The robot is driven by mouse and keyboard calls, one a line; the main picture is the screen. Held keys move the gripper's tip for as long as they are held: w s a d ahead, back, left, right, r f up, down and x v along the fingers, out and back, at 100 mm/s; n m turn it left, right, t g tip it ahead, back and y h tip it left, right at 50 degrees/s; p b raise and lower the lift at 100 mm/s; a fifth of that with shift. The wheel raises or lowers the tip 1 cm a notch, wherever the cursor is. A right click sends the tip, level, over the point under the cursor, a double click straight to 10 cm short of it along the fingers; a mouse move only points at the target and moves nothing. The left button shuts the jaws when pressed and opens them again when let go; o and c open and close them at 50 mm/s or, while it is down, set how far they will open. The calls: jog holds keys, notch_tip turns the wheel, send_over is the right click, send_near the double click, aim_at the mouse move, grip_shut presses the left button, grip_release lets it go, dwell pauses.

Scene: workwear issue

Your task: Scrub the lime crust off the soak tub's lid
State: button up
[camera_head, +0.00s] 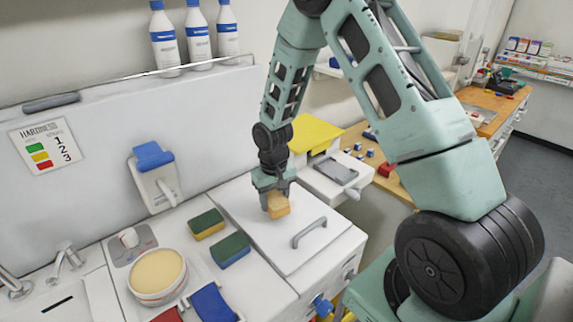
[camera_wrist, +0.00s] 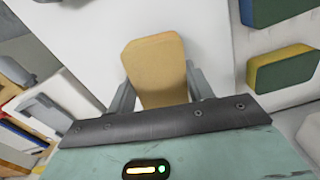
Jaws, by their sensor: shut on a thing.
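The soak tub's lid (camera_head: 255,230) is a flat white panel with a grey bar handle (camera_head: 309,233) near its front right. I make out no lime crust on it in either view. My gripper (camera_head: 272,192) is over the lid's middle, shut on a plain tan-yellow block (camera_head: 279,206). In the wrist view the block (camera_wrist: 157,72) sits between the two grey fingers, with the white lid (camera_wrist: 85,35) behind it. I cannot tell whether the block touches the lid. Two scrub sponges lie left of the lid, a green-topped yellow one (camera_head: 207,225) and a green-topped blue one (camera_head: 231,251).
A round dish of cream-coloured stuff (camera_head: 157,275) stands at the front left, beside a blue item (camera_head: 213,303). A blue-topped dispenser (camera_head: 154,162) is on the back panel. A white scale-like device (camera_head: 335,180) stands right of the lid. Bottles (camera_head: 198,38) are high behind.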

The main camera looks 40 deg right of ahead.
aim_at(275, 197)
jog(key=shift+r+p, duration=1.7)
jog(key=shift+r, duration=0.95)
jog(key=shift+w, duration=0.1)
